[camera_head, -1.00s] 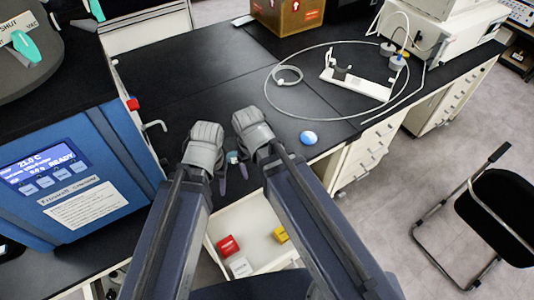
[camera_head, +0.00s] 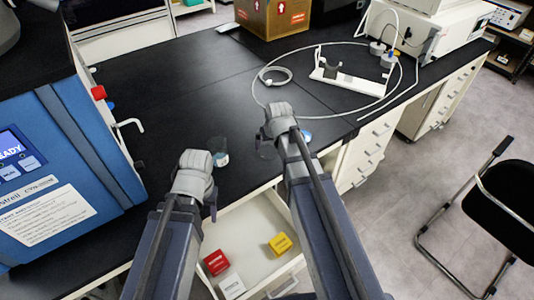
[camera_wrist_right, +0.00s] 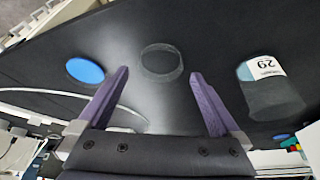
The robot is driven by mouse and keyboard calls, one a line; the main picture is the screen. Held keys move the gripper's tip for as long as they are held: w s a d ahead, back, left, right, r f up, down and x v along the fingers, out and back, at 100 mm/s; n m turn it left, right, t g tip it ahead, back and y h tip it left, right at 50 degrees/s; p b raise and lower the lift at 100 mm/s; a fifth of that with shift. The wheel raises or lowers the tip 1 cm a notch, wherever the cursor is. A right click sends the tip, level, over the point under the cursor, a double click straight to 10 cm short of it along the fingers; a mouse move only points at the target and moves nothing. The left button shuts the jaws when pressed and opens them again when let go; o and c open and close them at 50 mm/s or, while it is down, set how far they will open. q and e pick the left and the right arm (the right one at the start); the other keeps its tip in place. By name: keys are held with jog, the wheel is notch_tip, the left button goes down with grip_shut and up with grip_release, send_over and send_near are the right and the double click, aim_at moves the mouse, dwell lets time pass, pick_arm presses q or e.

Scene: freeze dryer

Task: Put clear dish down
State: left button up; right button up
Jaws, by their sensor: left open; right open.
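The clear dish (camera_wrist_right: 161,62) rests on the black bench top in the right wrist view, ahead of and between the fingers of my right gripper (camera_wrist_right: 159,76). The fingers are open and apart from each other. In the head view the dish (camera_head: 266,149) shows faintly beside my right gripper (camera_head: 280,122), partly hidden by it. A clear beaker with a white label (camera_head: 220,157) stands on the bench between my two arms; it also shows in the right wrist view (camera_wrist_right: 270,92). My left gripper (camera_head: 196,168) is open at the bench's front edge, its fingertips mostly hidden.
A blue disc (camera_head: 305,136) lies right of my right gripper. An open drawer (camera_head: 250,235) below holds red, white and yellow boxes. A blue machine (camera_head: 75,150) stands at left. A white stand (camera_head: 345,83) and tubing lie farther back. The bench middle is clear.

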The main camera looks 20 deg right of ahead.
aim_at(267, 151)
jog(key=shift+w+b+x, duration=0.15)
jog(key=shift+b+x, duration=1.15)
jog(key=shift+x, duration=0.35)
jog(key=shift+w+b+x, duration=0.15)
jog(key=shift+b+x, duration=1.15)
jog(key=shift+x, duration=0.35)
jog(key=shift+a+r, duration=0.1)
jog(key=shift+r, duration=0.1)
jog(key=c, duration=1.1)
jog(key=shift+r, duration=0.1)
jog(key=shift+r, duration=0.1)
notch_tip(267, 151, up, 10)
jog(key=p, duration=1)
